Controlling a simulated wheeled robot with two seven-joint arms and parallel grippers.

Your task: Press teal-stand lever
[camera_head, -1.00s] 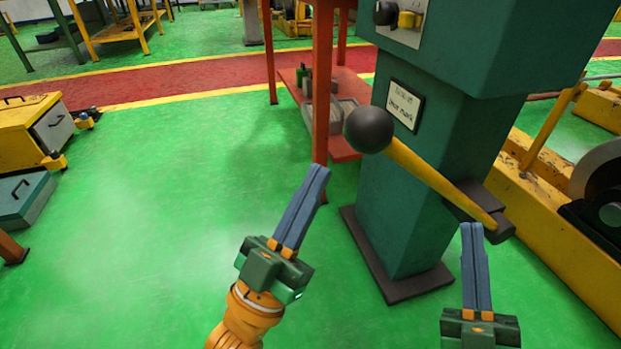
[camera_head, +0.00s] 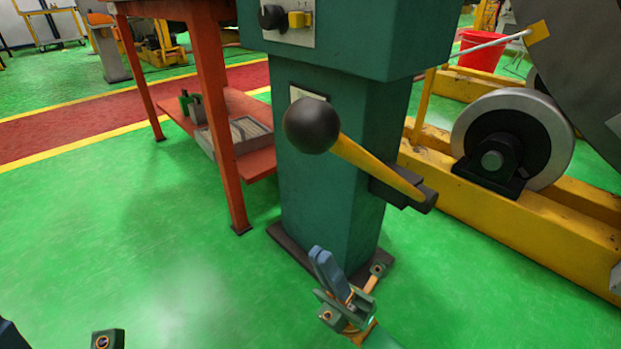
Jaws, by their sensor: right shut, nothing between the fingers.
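The teal stand (camera_head: 325,205) rises in the middle of the head view on a dark base plate. Its lever (camera_head: 372,164) is a yellow bar with a black ball knob (camera_head: 312,125); it slopes from the knob down right to a dark pivot bracket (camera_head: 405,191). My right gripper (camera_head: 318,254) is shut and empty. In the picture it is below the knob and lever, in front of the stand's foot, touching neither. Of my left gripper (camera_head: 8,335), only small pieces show at the bottom left corner, far from the lever; its jaws cannot be made out.
A red-orange shelf table (camera_head: 217,135) stands just left of the stand, with a tray on its lower shelf. A yellow frame (camera_head: 530,225) with a large wheel (camera_head: 545,130) is at the right. Green floor is open at the left front.

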